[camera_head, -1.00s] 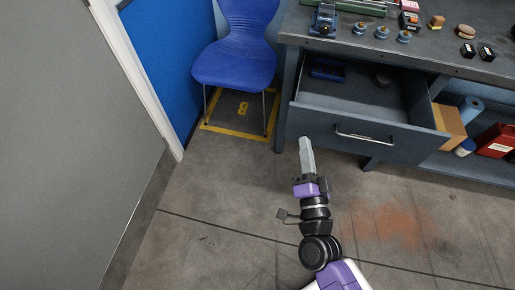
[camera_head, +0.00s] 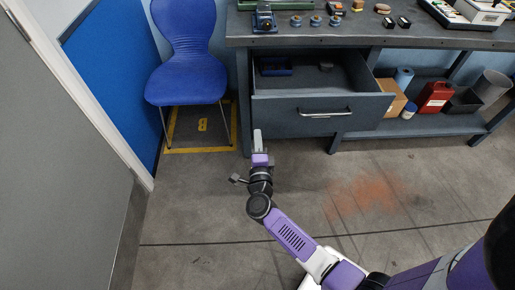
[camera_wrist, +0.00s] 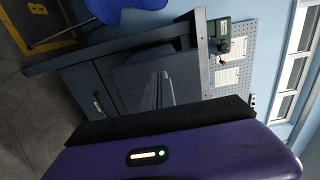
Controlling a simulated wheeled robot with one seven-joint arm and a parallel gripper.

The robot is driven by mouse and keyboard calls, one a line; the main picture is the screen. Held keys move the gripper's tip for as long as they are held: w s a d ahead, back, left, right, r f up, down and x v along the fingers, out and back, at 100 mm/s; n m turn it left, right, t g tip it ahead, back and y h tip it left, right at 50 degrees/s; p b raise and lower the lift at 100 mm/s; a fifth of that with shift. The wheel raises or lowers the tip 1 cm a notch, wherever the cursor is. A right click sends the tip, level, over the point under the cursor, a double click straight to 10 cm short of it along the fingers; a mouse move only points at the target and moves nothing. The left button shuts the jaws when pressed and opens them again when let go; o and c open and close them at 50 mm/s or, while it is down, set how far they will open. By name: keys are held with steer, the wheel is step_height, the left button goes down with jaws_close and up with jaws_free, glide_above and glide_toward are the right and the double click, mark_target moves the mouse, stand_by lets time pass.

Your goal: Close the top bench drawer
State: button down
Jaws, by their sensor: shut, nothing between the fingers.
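The top bench drawer (camera_head: 275,118) is grey and stands pulled out from under the dark bench top (camera_head: 400,40). It has a silver bar handle (camera_head: 326,113) on its front. Inside lie a blue tray (camera_head: 275,66) and a small dark object (camera_head: 326,67). My gripper (camera_head: 258,139) is shut and empty. In the head view it is in front of and below the left part of the drawer front; I cannot tell whether it touches. In the wrist view the shut fingers (camera_wrist: 164,90) show against the grey bench front, with the bench turned sideways.
A blue chair (camera_head: 187,78) stands left of the bench on a yellow-marked floor square (camera_head: 203,148). A cardboard box (camera_head: 390,98) and a red container (camera_head: 434,97) sit on the lower shelf. Several small items stand on the bench top. The floor in front is clear.

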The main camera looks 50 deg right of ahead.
mark_target(256, 116)
steer(key=x, duration=0.6)
steer(key=shift+w+d, duration=0.2)
steer(key=shift+d, duration=0.05)
